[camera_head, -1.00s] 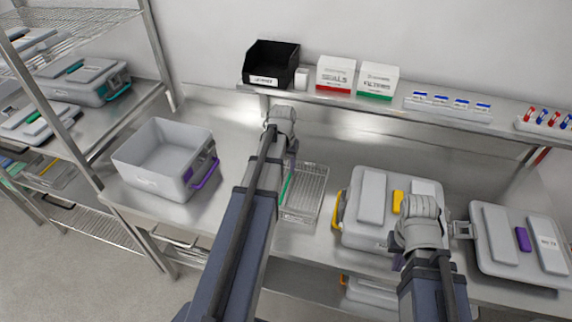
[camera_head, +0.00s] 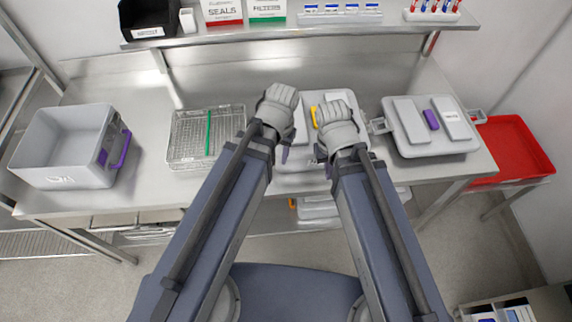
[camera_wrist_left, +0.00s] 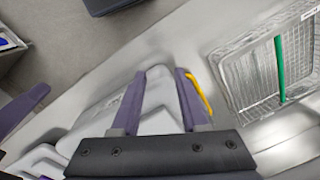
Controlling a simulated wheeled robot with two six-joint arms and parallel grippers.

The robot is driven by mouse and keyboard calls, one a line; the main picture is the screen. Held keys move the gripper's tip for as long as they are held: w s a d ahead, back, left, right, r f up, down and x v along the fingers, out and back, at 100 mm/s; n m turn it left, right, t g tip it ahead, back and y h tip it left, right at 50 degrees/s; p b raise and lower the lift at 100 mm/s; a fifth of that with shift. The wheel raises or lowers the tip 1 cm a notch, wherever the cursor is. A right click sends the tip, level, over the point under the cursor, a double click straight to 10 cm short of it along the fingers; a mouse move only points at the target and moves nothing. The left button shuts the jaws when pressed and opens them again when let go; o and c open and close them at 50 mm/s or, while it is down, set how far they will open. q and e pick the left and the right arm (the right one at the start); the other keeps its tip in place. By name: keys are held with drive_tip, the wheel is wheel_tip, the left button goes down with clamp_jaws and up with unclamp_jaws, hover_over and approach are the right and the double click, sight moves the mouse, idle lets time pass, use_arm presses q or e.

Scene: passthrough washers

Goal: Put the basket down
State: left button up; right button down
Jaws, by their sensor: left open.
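The wire mesh basket (camera_head: 186,154), with a green strip (camera_head: 208,132) across it, stands on the steel bench, left of my arms. It also shows at the upper right of the left wrist view (camera_wrist_left: 240,82). My left gripper (camera_head: 285,153) is over the grey lidded container (camera_head: 300,164), right of the basket and apart from it. In the left wrist view its two purple fingers (camera_wrist_left: 162,82) are spread with no basket between them. My right gripper (camera_head: 324,164) is above the same container; its fingers are mostly hidden by its wrist.
An open grey bin (camera_head: 64,178) with a purple handle stands left of the basket. A second lidded container (camera_head: 425,150) and a red tray (camera_head: 505,140) are at the right. A shelf (camera_head: 290,30) with boxes runs behind. Bare bench lies between bin and basket.

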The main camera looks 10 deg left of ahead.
use_arm(q)
drive_tip(key=shift+m, duration=0.5)
drive_tip(key=s+d, duration=0.3)
drive_tip(key=shift+s+d, duration=0.15)
drive_tip(key=shift+s, duration=0.25)
wheel_tip(320, 180, down, 5)
drive_tip(key=b, duration=0.5)
